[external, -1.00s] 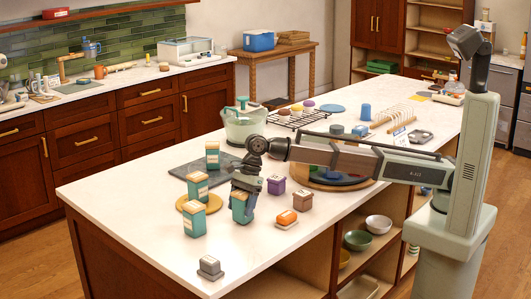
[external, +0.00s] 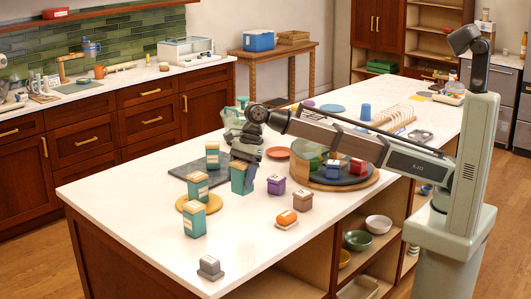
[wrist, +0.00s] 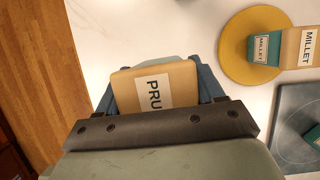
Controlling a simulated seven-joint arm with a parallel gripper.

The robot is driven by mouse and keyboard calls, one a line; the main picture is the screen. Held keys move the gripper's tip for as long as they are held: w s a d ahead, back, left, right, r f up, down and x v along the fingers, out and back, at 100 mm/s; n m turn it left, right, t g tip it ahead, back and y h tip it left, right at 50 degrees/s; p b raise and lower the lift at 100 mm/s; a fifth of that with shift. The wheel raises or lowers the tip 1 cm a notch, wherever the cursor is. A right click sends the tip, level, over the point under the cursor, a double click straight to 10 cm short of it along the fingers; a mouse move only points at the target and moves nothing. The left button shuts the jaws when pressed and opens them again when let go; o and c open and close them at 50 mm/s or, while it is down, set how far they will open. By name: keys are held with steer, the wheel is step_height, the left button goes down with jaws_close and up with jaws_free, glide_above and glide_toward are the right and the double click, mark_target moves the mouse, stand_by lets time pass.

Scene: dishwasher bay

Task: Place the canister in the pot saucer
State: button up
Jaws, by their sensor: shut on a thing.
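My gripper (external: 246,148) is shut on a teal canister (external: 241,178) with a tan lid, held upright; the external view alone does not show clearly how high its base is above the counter. In the wrist view the canister's tan lid (wrist: 135,95) sits between the fingers, its label partly reading "PRU". A terracotta-coloured round dish (external: 277,153), which looks like the pot saucer, lies on the counter to the right of the gripper. It appears empty, and the wrist view does not show it.
Similar canisters stand near a yellow disc (wrist: 236,66) and on a dark slate board (external: 184,170). A purple box (external: 276,184), a lidded grey-mauve box (external: 302,199) and an orange block (external: 287,217) are nearer. A wooden turntable (external: 317,186) with several small boxes stands right.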

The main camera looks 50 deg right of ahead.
mark_target(240, 162)
steer(key=r, duration=0.4)
steer(key=shift+w+d+r, duration=0.1)
steer(key=shift+w+d, duration=0.05)
steer(key=shift+w, duration=0.05)
steer(key=w+d+m+t, duration=0.1)
steer(key=w+d, duration=0.9)
steer(key=d, duration=0.3)
steer(key=w+d+m, duration=0.2)
steer(key=w+d, duration=0.8)
steer(key=d, duration=0.3)
steer(key=w+d+m+t, duration=0.1)
steer(key=w+d, duration=0.3)
steer(key=d, duration=0.9)
steer(key=w+d+m, duration=0.1)
steer(key=w+d, duration=0.3)
steer(key=d, duration=0.9)
steer(key=shift+a+f, duration=0.15)
steer(key=shift+f, duration=7.1)
steer(key=shift+f, duration=0.1)
steer(key=o, duration=1.2)
